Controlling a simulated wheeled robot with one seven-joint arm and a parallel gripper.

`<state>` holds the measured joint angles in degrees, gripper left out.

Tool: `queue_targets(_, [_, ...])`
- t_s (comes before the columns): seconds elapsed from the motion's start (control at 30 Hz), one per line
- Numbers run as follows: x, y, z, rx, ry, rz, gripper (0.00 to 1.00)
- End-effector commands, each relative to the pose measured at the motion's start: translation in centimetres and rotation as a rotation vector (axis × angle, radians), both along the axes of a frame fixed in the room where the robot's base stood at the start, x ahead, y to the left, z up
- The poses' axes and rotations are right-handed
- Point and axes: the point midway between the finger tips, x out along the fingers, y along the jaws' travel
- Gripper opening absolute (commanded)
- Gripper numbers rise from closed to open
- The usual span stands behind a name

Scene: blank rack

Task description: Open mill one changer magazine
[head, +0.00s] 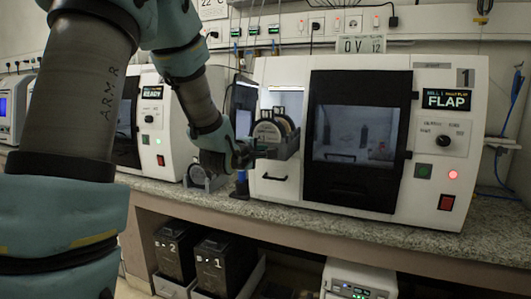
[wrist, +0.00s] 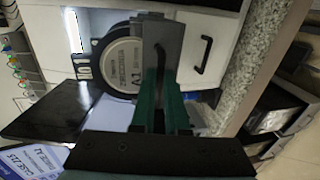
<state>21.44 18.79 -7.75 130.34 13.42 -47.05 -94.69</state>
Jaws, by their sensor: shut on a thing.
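Mill one (head: 456,118) is the white machine on the right, marked 1, with a display (head: 445,99) reading FLAP. Its grey changer magazine (head: 287,146) stands out of the lit opening at the left of its front. Round discs stand upright in it. My gripper (head: 248,156) is at the magazine's left end. In the wrist view my gripper (wrist: 163,100) is shut on the grey front part of the magazine (wrist: 168,45). A pale lettered disc (wrist: 122,65) is beside the fingers. The fingers' exact contact is partly hidden.
Mill one's dark door (head: 358,140) looks shut. A black handle (head: 274,178) is below the magazine. A second mill (head: 152,118) reading READY stands left. A blue-and-black item (head: 241,187) is on the granite counter (head: 330,222) below my gripper. Black bins (head: 220,262) are underneath.

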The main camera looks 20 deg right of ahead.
Motion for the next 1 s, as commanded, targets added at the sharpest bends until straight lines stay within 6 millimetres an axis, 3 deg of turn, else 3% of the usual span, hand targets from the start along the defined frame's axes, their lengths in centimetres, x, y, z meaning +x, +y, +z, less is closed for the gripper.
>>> queue_targets(0.7, [-0.76,0.61,-0.06,0.001,0.002,0.000,0.00])
queue_targets(0.73, [-0.76,0.61,-0.06,0.001,0.002,0.000,0.14])
queue_targets(1.0, [-0.75,0.60,-0.03,0.001,0.001,0.000,0.42])
